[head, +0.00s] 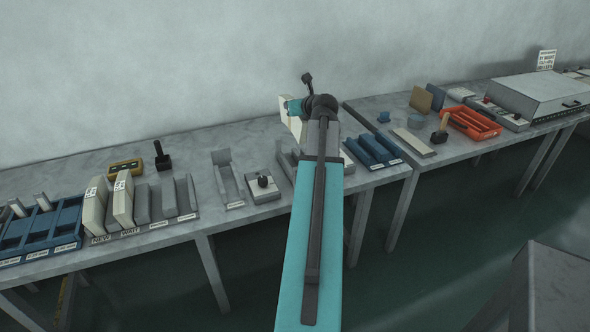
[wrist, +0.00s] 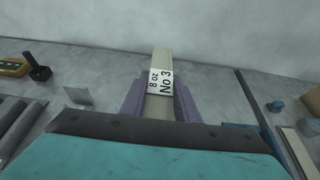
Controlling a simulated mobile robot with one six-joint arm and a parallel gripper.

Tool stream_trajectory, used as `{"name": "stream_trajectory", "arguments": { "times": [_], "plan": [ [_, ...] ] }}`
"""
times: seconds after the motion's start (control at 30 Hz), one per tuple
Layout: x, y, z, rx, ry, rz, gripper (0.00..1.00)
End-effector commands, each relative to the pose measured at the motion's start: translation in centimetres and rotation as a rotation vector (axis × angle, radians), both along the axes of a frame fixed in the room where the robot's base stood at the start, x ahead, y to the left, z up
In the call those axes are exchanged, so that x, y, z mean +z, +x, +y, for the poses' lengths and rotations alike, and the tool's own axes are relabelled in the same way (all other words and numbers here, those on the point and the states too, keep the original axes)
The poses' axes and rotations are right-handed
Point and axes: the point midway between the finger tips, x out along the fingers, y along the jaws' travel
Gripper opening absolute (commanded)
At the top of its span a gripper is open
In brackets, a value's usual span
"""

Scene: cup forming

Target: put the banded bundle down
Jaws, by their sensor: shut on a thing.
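The banded bundle (wrist: 161,60) is a tall cream block with a white band reading "8 oz No 3". In the wrist view it stands between the two purple fingers of my gripper (wrist: 160,100), which are shut on it. In the head view the bundle (head: 287,108) shows as a pale piece beyond my arm, over the back part of the left table. My gripper is mostly hidden there by my own arm. Whether the bundle's lower end touches anything is hidden.
The left table (head: 241,137) carries a grey rack (head: 130,232) with cream bundles at "NEW" and "WAIT", a grey angled holder (head: 228,184), a box with a black knob (head: 263,188) and blue trays (head: 372,151). The right table holds an orange tray (head: 470,123).

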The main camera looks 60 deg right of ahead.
Motion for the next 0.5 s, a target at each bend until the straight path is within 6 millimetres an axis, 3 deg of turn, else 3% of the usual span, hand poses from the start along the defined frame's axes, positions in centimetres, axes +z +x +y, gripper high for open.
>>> {"name": "stream_trajectory", "arguments": {
  "times": [0.23, 0.5],
  "plan": [
    [-1.3, -0.2, -0.2, -0.004, 0.001, -0.002, 0.00],
    [-4.7, -0.3, -0.2, -0.004, 0.001, -0.001, 0.00]
  ]
}}
